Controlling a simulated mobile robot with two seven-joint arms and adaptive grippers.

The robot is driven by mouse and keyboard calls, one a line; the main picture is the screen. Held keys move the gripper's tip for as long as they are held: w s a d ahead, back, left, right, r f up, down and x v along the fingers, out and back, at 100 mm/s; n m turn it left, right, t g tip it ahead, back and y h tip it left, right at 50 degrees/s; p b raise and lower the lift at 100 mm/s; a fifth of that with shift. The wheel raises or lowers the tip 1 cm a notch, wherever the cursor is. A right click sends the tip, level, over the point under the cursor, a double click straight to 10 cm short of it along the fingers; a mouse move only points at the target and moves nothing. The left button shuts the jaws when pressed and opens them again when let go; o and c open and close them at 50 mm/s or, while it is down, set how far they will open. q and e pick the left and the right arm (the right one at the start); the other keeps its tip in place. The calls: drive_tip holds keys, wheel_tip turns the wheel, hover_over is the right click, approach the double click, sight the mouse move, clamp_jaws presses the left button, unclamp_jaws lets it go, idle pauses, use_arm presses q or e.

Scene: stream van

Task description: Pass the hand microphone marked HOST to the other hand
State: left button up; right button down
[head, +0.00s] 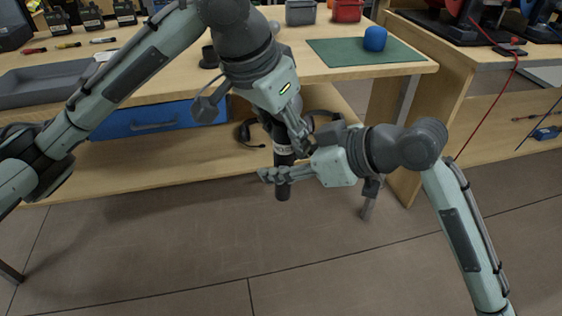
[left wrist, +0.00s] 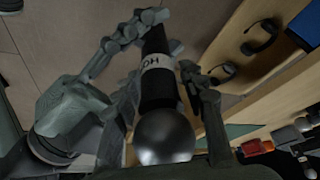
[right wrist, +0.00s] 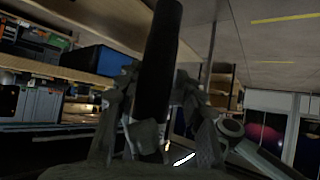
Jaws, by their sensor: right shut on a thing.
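The hand microphone (head: 283,187) is dark and roughly upright, head up, in front of the bench in the head view. In the left wrist view its round grey head (left wrist: 165,137) is nearest, with a white band (left wrist: 157,63) reading "HO" on the handle. My right gripper (head: 278,173) is shut on the lower handle, which rises between its fingers in the right wrist view (right wrist: 158,70). My left gripper (head: 288,138) is above, pointing down, with its fingers on either side of the microphone's upper part. They look open, with a gap at one finger.
Behind is a wooden bench with a blue drawer (head: 150,120), a grey tray (head: 45,84) and a green mat (head: 355,51) bearing a blue rounded object (head: 375,39). Headsets (left wrist: 260,37) lie on the lower shelf. The floor (head: 180,240) in front is clear.

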use_arm(q)
drive_tip(key=shift+o, duration=0.8)
drive_tip(key=v, duration=1.2)
drive_tip(key=w+f+n+t+h, duration=0.3)
drive_tip(key=w+f, duration=0.5)
drive_tip(key=w, duration=0.3)
drive_tip(key=a+f+n+y, duration=0.2)
drive_tip(key=a+f, duration=0.2)
drive_tip(key=f, duration=1.3)
drive_tip(key=s+a+f+n+y, duration=0.1)
drive_tip(key=s+a+f, duration=0.2)
drive_tip(key=f, duration=0.2)
drive_tip(key=s+a+f+g, duration=0.1)
drive_tip(key=s+a+f, duration=0.1)
drive_tip(key=f, duration=0.3)
drive_tip(key=s+a+f+n+y, duration=0.1)
drive_tip(key=s+a+f, duration=0.2)
drive_tip(key=f, duration=0.2)
drive_tip(key=s+a+f+g+y, duration=0.1)
drive_tip(key=s+a+f, duration=0.3)
drive_tip(key=s+f, duration=0.2)
drive_tip(key=s+a+f+g+y, duration=0.1)
drive_tip(key=s+a+f, duration=0.4)
drive_tip(key=s, duration=0.5)
drive_tip(key=shift+f+m+g+y, duration=0.3)
drive_tip(key=shift+f+y, duration=0.3)
drive_tip(key=shift+f, duration=0.2)
